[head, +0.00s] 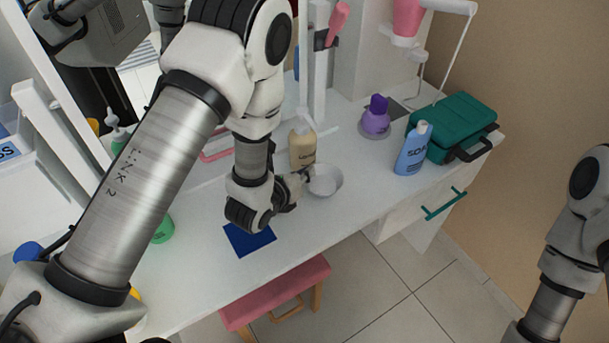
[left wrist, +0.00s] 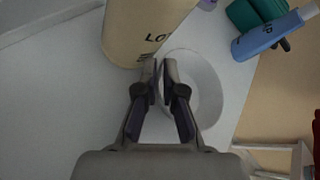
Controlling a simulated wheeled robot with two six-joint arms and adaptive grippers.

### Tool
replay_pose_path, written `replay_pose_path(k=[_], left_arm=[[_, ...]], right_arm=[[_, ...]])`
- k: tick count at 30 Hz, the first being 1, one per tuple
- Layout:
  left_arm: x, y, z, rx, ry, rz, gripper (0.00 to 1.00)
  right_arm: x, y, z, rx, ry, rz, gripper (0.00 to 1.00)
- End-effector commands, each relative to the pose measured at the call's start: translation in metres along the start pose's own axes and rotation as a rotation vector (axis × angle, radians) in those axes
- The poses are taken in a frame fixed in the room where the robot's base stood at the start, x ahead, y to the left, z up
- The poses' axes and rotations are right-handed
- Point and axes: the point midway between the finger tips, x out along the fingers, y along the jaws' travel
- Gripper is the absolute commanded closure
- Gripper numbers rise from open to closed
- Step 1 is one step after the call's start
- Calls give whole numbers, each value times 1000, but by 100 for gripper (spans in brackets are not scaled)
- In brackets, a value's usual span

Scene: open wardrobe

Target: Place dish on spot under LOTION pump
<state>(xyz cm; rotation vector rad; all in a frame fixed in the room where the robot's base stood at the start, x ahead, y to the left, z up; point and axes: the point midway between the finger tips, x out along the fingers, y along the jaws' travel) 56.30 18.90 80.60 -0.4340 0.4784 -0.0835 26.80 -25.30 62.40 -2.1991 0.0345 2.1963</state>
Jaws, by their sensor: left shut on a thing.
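The dish (head: 325,181) is a white round bowl on the white counter. It also shows in the left wrist view (left wrist: 208,85). My left gripper (head: 304,176) is shut on the dish's near left rim; its fingertips (left wrist: 161,68) are close together there. I cannot tell whether the dish touches the counter. The beige LOTION bottle (head: 302,150) stands upright just behind the dish and gripper, and fills the top of the left wrist view (left wrist: 145,30). My left arm covers much of the counter. My right gripper is out of view.
A blue square (head: 249,239) lies near the front edge. A blue soap bottle (head: 412,152), teal case (head: 455,124) and purple bottle (head: 376,115) stand to the right. A pink stool (head: 275,292) is below. The counter right of the dish is clear.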

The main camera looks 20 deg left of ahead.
Motion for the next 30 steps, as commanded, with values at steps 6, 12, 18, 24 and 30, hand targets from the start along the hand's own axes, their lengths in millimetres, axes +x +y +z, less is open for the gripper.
replay_pose_path(k=[6,12,18,24,30], left_arm=[[4,4,-7,-1,-2,0,100],[5,5,-10,-1,-2,0,86],[5,5,-9,-1,-2,0,82],[1,4,-7,-1,-2,0,82],[-39,5,-9,-2,0,2,82]], right_arm=[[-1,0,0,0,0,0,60],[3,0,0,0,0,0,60],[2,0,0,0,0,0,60],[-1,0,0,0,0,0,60],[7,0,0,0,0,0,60]])
